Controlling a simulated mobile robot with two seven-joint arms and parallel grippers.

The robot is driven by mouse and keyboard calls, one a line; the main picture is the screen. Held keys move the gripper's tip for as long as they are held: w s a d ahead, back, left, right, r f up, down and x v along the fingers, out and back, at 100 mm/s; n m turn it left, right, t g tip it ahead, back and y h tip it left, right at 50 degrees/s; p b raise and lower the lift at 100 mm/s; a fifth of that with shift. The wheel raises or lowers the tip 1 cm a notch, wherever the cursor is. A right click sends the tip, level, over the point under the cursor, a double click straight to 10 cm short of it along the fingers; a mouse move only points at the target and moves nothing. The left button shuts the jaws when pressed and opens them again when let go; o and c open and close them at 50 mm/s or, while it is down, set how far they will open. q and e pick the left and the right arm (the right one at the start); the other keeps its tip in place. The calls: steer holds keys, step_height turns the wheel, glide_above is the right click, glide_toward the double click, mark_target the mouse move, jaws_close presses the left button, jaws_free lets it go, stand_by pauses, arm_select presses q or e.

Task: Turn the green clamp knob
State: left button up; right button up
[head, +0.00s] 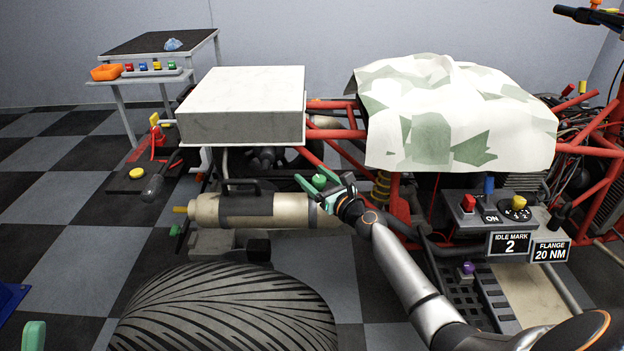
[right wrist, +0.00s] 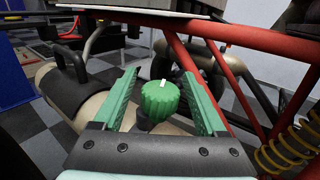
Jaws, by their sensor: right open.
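The green clamp knob (head: 319,181) sits on a short dark stem at the right end of the tan and grey exhaust canister. In the right wrist view the ribbed green knob (right wrist: 160,101) has a white mark on top. My right gripper (head: 311,174) is open, with its green fingers on either side of the knob. In the wrist view a gap shows between the knob and each finger; the right gap is small. A green fingertip, apparently of my left gripper (head: 35,335), shows at the bottom left edge, far from the knob; its opening cannot be told.
The canister (head: 262,206) lies below a white box (head: 245,100). Red frame tubes (right wrist: 205,68) pass close to the right gripper. A camouflage cloth (head: 450,110) covers the frame at right. A large tyre (head: 225,315) stands in front. A switch panel (head: 490,225) is at right.

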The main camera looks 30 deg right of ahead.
steer(key=shift+w, duration=0.45)
jaws_close()
stand_by(0.4)
